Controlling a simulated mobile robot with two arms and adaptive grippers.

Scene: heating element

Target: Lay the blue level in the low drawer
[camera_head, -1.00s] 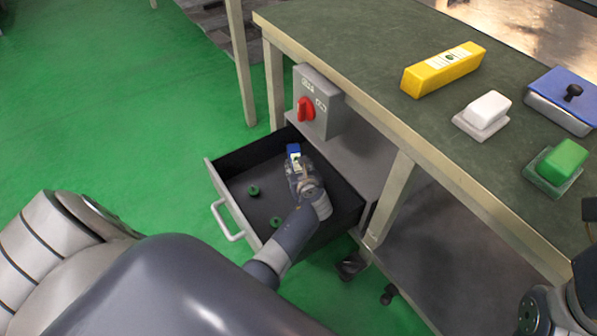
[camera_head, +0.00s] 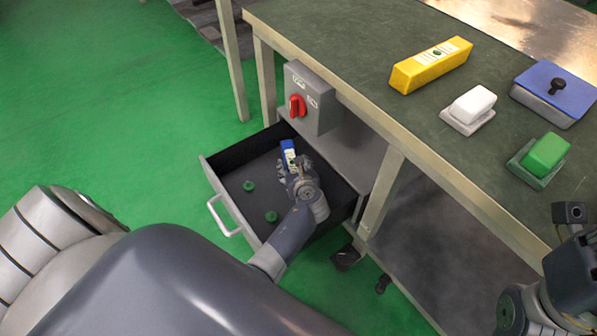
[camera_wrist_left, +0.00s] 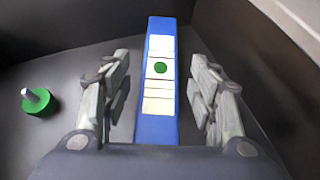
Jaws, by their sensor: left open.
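The open low drawer (camera_head: 231,205) is a dark tray with a light handle, pulled out under the bench. The blue level (camera_head: 287,150) is inside it, with its far end showing beyond my left gripper (camera_head: 291,170). In the left wrist view the level (camera_wrist_left: 160,125) has white label patches and a green dot. It appears to lie on the drawer floor. My left gripper is open, its fingers (camera_wrist_left: 160,95) on either side of the level with gaps on both sides. Part of my right arm shows at the lower right edge; its fingers cannot be made out.
Two green round knobbed pieces (camera_head: 249,186) (camera_head: 271,216) sit in the drawer. A grey box with a red switch (camera_head: 297,106) hangs above it. The bench top (camera_head: 350,40) holds a yellow level (camera_head: 431,65), a white block (camera_head: 470,108), a green block (camera_head: 545,153) and a blue-lidded box (camera_head: 555,92).

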